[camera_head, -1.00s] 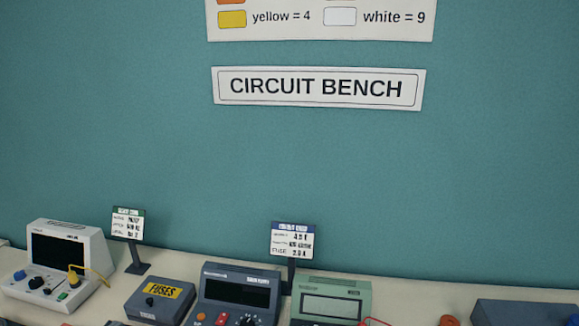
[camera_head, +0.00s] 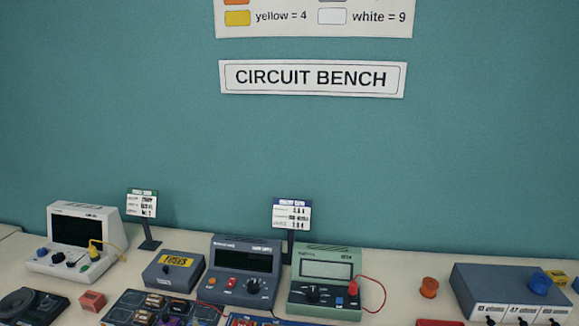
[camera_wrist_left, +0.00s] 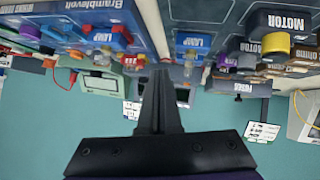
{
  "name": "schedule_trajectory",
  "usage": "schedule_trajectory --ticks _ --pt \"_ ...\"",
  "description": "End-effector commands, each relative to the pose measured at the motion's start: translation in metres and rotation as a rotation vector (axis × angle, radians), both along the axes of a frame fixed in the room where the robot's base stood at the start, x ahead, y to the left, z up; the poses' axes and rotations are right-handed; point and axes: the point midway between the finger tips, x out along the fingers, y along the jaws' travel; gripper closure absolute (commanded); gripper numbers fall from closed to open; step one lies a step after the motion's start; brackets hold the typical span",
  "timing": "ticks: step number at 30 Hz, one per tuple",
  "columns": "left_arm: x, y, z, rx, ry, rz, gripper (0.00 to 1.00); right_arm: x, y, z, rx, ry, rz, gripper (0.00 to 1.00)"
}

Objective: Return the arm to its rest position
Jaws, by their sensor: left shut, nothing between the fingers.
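My left gripper (camera_wrist_left: 158,78) shows in the left wrist view as dark fingers pressed together, with nothing between them. It points toward the bench front, in front of the instruments, and that view looks upside down. No part of either arm shows in the head view. My right gripper is in neither view.
The bench holds a white oscilloscope (camera_head: 80,243), a fuses box (camera_head: 173,271), a dark power supply (camera_head: 242,270), a green meter (camera_head: 325,280) and a grey drawer unit (camera_head: 500,285). Two sign stands (camera_head: 143,205) rise behind them. The teal wall (camera_head: 480,140) is at the back.

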Motion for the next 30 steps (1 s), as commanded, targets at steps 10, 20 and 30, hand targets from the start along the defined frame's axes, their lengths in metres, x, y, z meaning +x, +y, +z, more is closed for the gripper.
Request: schedule_trajectory --ticks 10,20,30 --pt "-0.12 -0.104 -0.028 0.164 0.384 0.042 1.0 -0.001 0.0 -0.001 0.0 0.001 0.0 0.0" --pt "-0.157 -0.104 -0.032 0.262 0.417 0.121 1.0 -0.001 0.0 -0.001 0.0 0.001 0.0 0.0" --pt "-0.156 -0.104 -0.032 0.262 0.418 0.123 1.0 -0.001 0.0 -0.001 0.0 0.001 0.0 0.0"
